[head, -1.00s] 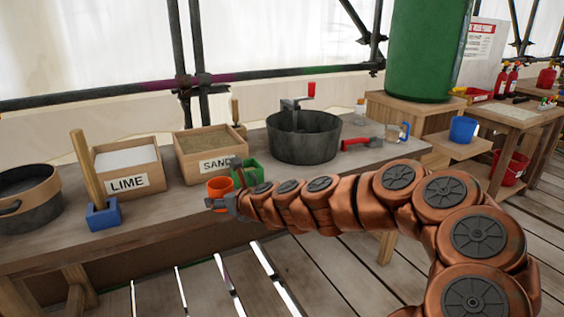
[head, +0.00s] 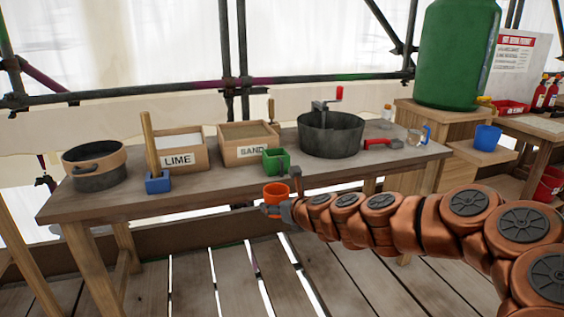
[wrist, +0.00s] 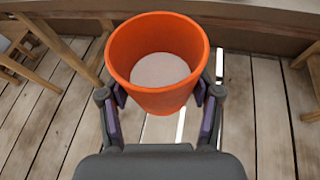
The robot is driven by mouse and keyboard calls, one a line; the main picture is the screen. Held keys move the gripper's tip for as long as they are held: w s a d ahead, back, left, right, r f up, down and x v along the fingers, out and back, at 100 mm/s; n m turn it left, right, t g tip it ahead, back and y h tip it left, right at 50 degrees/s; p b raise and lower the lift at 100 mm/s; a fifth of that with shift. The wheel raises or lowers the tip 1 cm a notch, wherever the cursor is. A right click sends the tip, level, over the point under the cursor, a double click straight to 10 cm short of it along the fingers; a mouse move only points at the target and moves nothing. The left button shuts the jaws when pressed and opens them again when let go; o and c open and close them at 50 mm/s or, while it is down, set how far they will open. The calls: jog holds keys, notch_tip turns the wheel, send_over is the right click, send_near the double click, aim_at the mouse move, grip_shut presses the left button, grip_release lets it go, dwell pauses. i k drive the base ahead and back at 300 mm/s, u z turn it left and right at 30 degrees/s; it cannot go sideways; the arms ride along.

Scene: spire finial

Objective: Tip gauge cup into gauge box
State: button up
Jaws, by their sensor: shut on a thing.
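An orange cup (head: 276,193) is in my gripper (head: 283,209), in front of the table's front edge. In the wrist view the cup (wrist: 158,85) is upright between the two fingers (wrist: 160,101), which are shut on it. A flat pale surface shows inside it; I cannot tell whether this is contents or the bare bottom. A small green open box (head: 276,161) stands on the table behind the cup, apart from it, in front of the SAND box. I cannot tell for sure that it is the gauge box; its inside is mostly hidden.
On the table (head: 215,187) stand a LIME box (head: 178,158), a SAND box (head: 250,150), a blue block with a wooden handle (head: 157,182), a dark tub with a crank (head: 330,142) and a round sieve (head: 95,170). Scaffold poles run behind. The plank floor in front is clear.

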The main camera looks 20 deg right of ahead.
aim_at(276, 161)
jog(key=u, duration=0.05)
jog(key=k, duration=0.1)
jog(key=u, duration=0.7)
jog(key=i, duration=1)
